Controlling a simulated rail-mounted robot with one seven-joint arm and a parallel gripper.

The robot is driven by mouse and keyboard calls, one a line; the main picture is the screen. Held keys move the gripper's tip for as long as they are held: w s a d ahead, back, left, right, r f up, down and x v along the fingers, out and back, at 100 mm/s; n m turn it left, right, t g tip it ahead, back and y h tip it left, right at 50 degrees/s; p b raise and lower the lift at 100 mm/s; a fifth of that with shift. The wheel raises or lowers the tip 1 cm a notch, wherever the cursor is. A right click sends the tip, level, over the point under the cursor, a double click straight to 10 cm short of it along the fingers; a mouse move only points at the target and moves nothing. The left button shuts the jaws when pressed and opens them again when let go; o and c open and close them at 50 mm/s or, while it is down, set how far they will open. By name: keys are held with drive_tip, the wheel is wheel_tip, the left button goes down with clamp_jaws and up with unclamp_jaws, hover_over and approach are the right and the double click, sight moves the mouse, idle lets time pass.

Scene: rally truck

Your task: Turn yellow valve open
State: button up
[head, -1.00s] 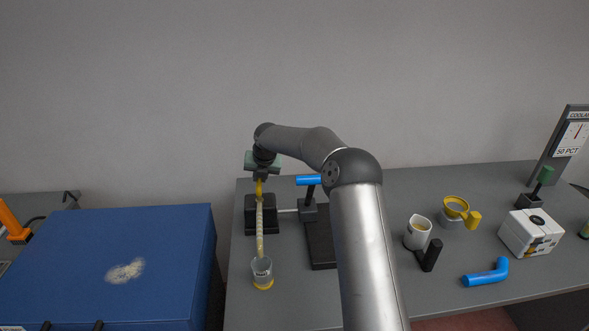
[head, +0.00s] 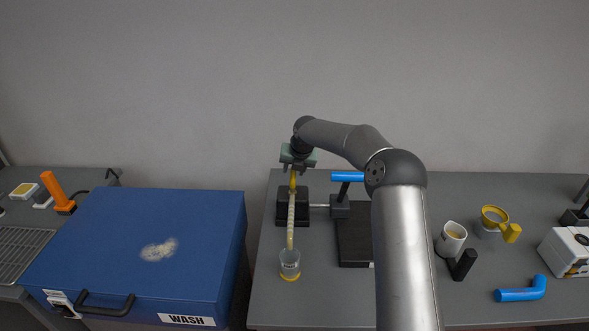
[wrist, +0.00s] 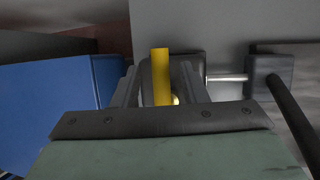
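The yellow valve handle (head: 293,181) stands upright at the top of a clear graduated tube (head: 291,220) on a black stand block (head: 301,208). It also shows in the wrist view as a yellow bar (wrist: 161,78) between my fingers. My gripper (head: 298,172) points down over the handle. In the wrist view my gripper (wrist: 160,88) is open, with a finger on either side of the bar and gaps visible. The lower part of the handle is partly hidden by the gripper body. A clear cup (head: 290,262) with a yellow base stands below the tube.
A blue box (head: 200,225) labelled WASH stands left of the tube. A blue T-handle (head: 347,176) and a black plate (head: 355,247) are close on the right. A white jug (head: 451,238), a yellow-rimmed cup (head: 494,218) and a blue elbow pipe (head: 523,293) lie further right.

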drive_tip(key=b+v, duration=0.4)
drive_tip(key=v, duration=1.3)
drive_tip(key=shift+r, duration=0.2)
drive_tip(key=s+d+f+m+g, duration=0.1)
drive_tip(key=s+f+m, duration=0.2)
drive_tip(key=s+m, duration=0.8)
drive_tip(key=s+d+f+m+g+h, duration=0.1)
drive_tip(key=s+f+m, duration=0.3)
drive_tip(key=s+m, duration=0.8)
drive_tip(key=s+d+f+m+g, duration=0.1)
drive_tip(key=s+f+m, duration=0.3)
drive_tip(key=s+m, duration=0.7)
drive_tip(key=s+d, duration=0.1)
drive_tip(key=s, duration=1.1)
drive_tip(key=shift+d+f+m+g+h, duration=0.2)
drive_tip(key=shift+d+m+g+h, duration=0.1)
drive_tip(key=shift+d+g, duration=0.1)
